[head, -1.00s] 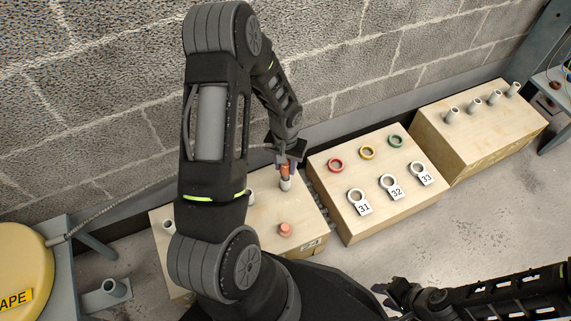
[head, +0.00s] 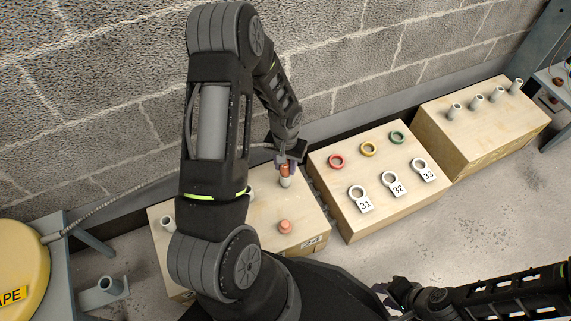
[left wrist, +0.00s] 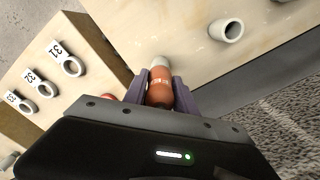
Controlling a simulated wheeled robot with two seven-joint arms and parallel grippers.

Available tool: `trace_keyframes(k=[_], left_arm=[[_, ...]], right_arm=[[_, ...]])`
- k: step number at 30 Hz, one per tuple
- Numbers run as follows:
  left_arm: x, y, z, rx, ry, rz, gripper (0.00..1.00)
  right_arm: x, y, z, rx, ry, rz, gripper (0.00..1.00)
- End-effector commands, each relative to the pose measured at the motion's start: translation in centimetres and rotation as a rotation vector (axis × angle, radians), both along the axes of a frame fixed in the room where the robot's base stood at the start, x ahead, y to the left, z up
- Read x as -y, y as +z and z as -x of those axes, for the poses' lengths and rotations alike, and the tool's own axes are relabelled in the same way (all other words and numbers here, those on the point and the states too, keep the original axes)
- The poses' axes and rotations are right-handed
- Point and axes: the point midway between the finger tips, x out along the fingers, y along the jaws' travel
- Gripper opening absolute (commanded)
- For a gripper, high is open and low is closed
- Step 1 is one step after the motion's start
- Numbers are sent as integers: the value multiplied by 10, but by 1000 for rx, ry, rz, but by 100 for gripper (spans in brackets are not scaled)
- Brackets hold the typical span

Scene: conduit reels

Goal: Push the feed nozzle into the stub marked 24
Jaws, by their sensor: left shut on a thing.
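The feed nozzle (head: 285,170) is an orange-brown cylinder with small white print. My left gripper (head: 287,166) is shut on it above the left wooden box. In the left wrist view the nozzle (left wrist: 160,88) sits between the purple fingers, its far end against or just over a pale grey stub (left wrist: 160,62). That stub (head: 285,183) also shows right under the nozzle in the head view. I cannot tell how deep the nozzle is in it.
The left box (head: 300,207) also bears a coral cap (head: 285,227) and other grey stubs (head: 168,222), partly hidden by my arm. The middle box (head: 335,210) has coloured rings and tagged rings 31, 32, 33. A block wall stands close behind.

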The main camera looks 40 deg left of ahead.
Motion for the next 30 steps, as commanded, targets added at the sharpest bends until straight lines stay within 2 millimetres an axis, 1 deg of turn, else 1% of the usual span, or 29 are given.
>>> trace_keyframes(k=[1,18,30], left_arm=[[0,-3,0,0,0,0,0],[0,-21,0,0,0,0,0],[0,-24,0,0,0,0,0]], right_arm=[[0,-4,0,-1,0,0,36],[0,-18,-1,2,0,-1,36],[0,-20,-2,5,0,0,36]])
